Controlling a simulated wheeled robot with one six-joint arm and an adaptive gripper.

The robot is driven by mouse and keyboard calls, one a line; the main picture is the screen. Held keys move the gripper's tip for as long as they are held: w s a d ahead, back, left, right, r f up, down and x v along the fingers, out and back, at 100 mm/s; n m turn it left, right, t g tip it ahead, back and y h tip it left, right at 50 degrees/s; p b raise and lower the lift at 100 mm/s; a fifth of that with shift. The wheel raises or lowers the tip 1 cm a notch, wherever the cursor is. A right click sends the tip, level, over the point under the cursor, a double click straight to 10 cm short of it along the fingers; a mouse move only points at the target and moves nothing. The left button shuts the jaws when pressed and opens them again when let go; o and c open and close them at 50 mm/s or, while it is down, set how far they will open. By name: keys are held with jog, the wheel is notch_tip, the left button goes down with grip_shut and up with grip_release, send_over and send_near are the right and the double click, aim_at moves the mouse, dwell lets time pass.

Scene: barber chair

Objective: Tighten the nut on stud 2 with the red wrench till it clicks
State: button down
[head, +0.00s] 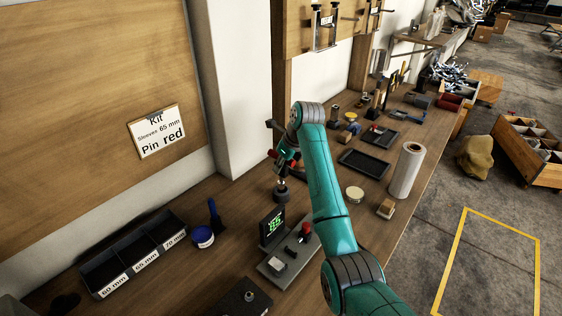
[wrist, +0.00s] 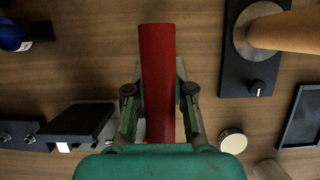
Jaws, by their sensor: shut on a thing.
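My gripper (head: 284,163) is shut on a red bar, which I take to be the red wrench (wrist: 158,60). In the wrist view the bar stands lengthwise between the two fingers (wrist: 158,100), extending past them at the top. In the head view red parts of it (head: 292,156) show beside the gripper, above the bench, partly covered by my arm. A dark round piece (head: 280,194) sits just below the gripper; I cannot tell whether they touch. No stud number or nut can be made out, so I cannot tell which is stud 2.
A device with a lit green display (head: 273,226) and a red knob (head: 306,230) stand in front. A blue tub (head: 203,237) and a labelled three-part bin (head: 132,258) lie left. A paper roll (head: 405,171), a round tin (head: 355,194) and a black tray (head: 363,163) are right.

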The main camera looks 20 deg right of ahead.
aim_at(281, 174)
jog(key=shift+f, duration=2)
dwell(1.0)
jog(key=c, duration=0.9)
grip_release()
